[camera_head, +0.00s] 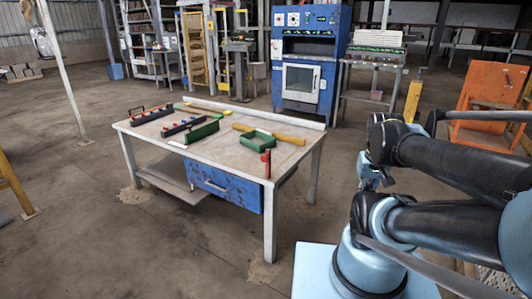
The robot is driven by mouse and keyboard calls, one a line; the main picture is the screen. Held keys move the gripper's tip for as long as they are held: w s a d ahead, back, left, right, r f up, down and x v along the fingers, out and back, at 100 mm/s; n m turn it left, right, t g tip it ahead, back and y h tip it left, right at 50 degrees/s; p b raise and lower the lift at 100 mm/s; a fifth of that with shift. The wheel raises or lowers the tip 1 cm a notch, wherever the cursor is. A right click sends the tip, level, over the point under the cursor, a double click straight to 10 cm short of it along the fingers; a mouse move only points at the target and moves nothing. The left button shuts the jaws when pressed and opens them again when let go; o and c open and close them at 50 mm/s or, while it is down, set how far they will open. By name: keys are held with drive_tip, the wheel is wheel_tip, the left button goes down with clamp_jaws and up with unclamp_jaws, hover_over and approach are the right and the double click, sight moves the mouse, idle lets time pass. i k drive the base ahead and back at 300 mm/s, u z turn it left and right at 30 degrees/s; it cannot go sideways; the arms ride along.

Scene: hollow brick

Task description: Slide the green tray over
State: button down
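A small green tray (255,144), open at the top, sits on the worktable (224,146) toward its right end, near the front edge. A yellow bar lies close behind it. My arm fills the right side, folded back beside the table. What looks like my gripper (370,182) is a small part below the upper arm link, right of the table and apart from the tray. It is too small and partly hidden to tell its finger state.
A red upright piece (266,162) stands at the table's front right corner, close to the tray. Black racks (184,125), a yellow bar (277,135) and other long pieces lie on the table. The tabletop left of the tray has some bare room.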

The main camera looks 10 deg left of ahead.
sight(258, 141)
drive_tip(key=z, duration=0.05)
drive_tip(key=i, duration=1)
drive_tip(key=u, duration=0.05)
